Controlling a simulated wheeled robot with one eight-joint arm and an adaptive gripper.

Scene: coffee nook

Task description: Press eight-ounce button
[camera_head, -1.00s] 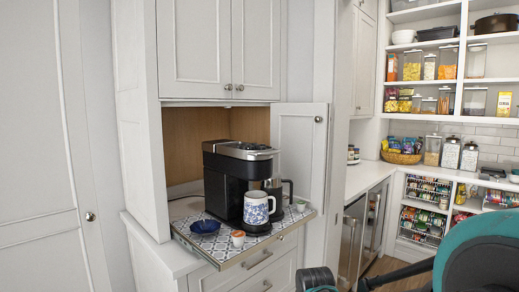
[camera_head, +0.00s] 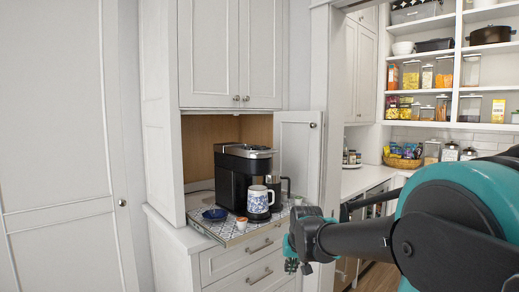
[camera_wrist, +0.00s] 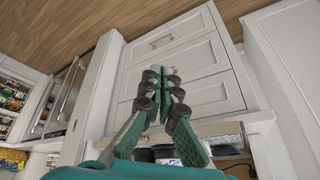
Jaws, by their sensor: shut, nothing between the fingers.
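The black coffee maker (camera_head: 232,178) with a silver top stands on a patterned pull-out tray (camera_head: 232,235) in the open cabinet nook. A blue-and-white mug (camera_head: 257,203) stands at its front, under the head of the machine. The eight-ounce button cannot be made out at this size. My gripper (camera_head: 291,266) is low in front of the drawers, below and right of the tray, apart from the machine. In the wrist view my gripper (camera_wrist: 163,74) has its fingertips together with nothing between them. That view is upside down, with drawers beyond the fingers.
A blue bowl (camera_head: 214,214) and a small orange-and-white cup (camera_head: 241,223) sit on the tray's front left. An open cabinet door (camera_head: 298,155) stands right of the machine. Drawers (camera_head: 240,262) are below. Pantry shelves (camera_head: 425,90) fill the right.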

